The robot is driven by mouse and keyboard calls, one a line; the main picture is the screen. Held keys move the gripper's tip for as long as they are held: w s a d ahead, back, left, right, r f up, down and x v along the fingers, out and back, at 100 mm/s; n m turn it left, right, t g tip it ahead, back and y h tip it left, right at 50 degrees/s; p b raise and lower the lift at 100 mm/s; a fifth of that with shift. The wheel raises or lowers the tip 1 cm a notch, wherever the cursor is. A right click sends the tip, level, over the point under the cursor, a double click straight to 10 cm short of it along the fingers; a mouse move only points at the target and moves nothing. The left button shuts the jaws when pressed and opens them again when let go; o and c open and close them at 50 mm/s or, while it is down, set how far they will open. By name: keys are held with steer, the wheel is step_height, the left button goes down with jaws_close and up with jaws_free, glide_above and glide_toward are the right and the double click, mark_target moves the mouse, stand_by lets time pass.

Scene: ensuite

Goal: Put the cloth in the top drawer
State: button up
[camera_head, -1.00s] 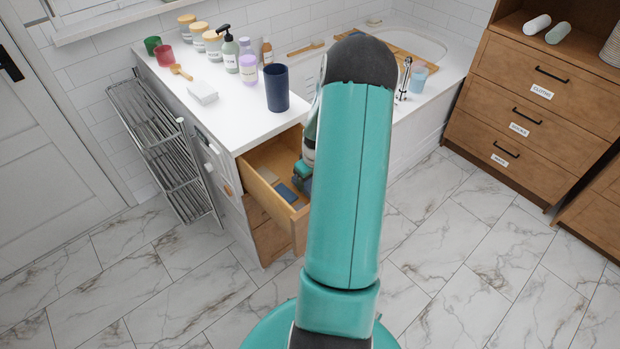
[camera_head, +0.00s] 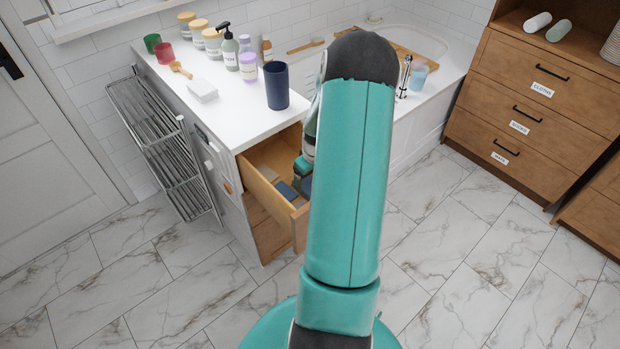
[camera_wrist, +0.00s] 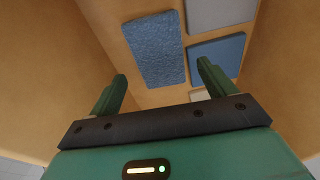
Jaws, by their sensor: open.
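An open wooden drawer (camera_head: 263,190) sticks out from the white-topped counter. My gripper (camera_wrist: 161,70) is open and points into the drawer, with both fingers apart and nothing between them. In the wrist view a textured blue piece, which looks like a folded cloth (camera_wrist: 155,45), lies flat on the drawer floor beyond the fingertips. A smoother blue piece (camera_wrist: 218,55) and a grey piece (camera_wrist: 218,14) lie to its right. A small pale piece (camera_wrist: 200,95) is partly hidden by my right finger. In the head view my arm hides much of the drawer's right side.
The counter (camera_head: 225,120) holds a dark blue cup (camera_head: 276,86), a white soap block (camera_head: 202,91), bottles and jars. A metal rack (camera_head: 160,145) stands left of it. At right, a wooden cabinet (camera_head: 535,105) has shut drawers, the top one labelled CLOTHS. The marble floor is clear.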

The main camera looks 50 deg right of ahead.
step_height(320, 180, up, 12)
steer(key=s, duration=0.2)
steer(key=w+a+r+n+h, duration=0.1)
steer(key=w+a+r, duration=0.2)
steer(key=a+r, duration=0.55)
steer(key=w+a+r, duration=0.2)
steer(key=a+r, duration=0.4)
steer(key=a, duration=0.5)
steer(key=s+a+r+t, duration=0.1)
steer(key=s+a+r, duration=0.1)
steer(key=a, duration=0.5)
steer(key=s+a+r+n+t+y, duration=0.1)
steer(key=s+a+r, duration=0.2)
steer(key=s+a, duration=0.2)
steer(key=s+a+r+t, duration=0.1)
steer(key=s+a+r, duration=0.2)
steer(key=a, duration=0.7)
steer(key=shift+s+n+t, duration=0.25)
steer(key=shift+n+t, duration=0.05)
steer(key=shift+t, duration=0.1)
steer(key=shift+d, duration=0.1)
steer(key=c, duration=1)
steer(key=shift+d, duration=0.15)
